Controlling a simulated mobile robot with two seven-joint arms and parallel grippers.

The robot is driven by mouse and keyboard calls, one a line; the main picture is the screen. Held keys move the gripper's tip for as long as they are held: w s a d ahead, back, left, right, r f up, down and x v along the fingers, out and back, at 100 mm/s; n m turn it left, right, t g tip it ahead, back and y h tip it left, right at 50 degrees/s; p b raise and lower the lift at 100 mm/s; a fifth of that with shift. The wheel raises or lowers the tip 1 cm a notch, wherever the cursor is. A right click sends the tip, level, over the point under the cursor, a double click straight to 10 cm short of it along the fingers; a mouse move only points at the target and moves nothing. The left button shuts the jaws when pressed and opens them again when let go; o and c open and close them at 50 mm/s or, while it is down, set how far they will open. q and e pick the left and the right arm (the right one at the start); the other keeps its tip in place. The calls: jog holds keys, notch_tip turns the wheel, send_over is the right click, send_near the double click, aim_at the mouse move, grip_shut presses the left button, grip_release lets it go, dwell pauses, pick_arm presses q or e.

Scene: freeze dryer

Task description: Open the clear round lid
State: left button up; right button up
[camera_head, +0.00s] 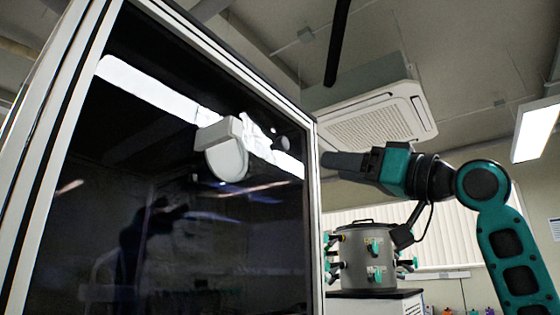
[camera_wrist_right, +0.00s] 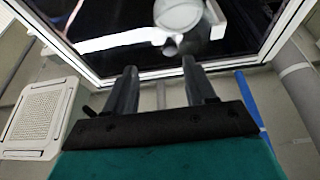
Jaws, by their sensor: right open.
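A grey metal drum (camera_head: 367,258) with teal-handled valves around its side stands at the back right. Its top (camera_head: 368,223) is seen nearly edge-on, with a dark handle-like bar; I cannot make out a clear round lid there. My right gripper (camera_head: 326,160) points left at the edge of a large dark glass panel (camera_head: 130,190), above and in front of the drum. In the wrist view the right gripper (camera_wrist_right: 159,66) has its two fingers apart with nothing between them, towards the panel's frame. I cannot tell whether they touch it. My left gripper is out of view.
The panel's pale frame (camera_head: 312,215) fills the left and middle. A white rounded shape (camera_head: 226,160) shows in the dark glass, perhaps a reflection. The drum stands on a dark-topped white cabinet (camera_head: 375,306). A ceiling air unit (camera_head: 375,125) is overhead.

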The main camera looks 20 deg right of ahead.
aim_at(286, 143)
jog(key=shift+n, duration=0.3)
jog(key=w+a+r+p, duration=0.1)
jog(key=w+a+r, duration=0.2)
jog(key=w+a+r+p, duration=0.2)
jog(key=w+a+r, duration=0.1)
jog(key=shift+w+a+r+p, duration=0.2)
jog(key=shift+a+r+p, duration=0.05)
jog(key=shift+r+p, duration=0.1)
jog(key=shift+w+a+r+y, duration=0.15)
jog(key=shift+w+a+y, duration=0.2)
jog(key=shift+w, duration=0.25)
grip_shut()
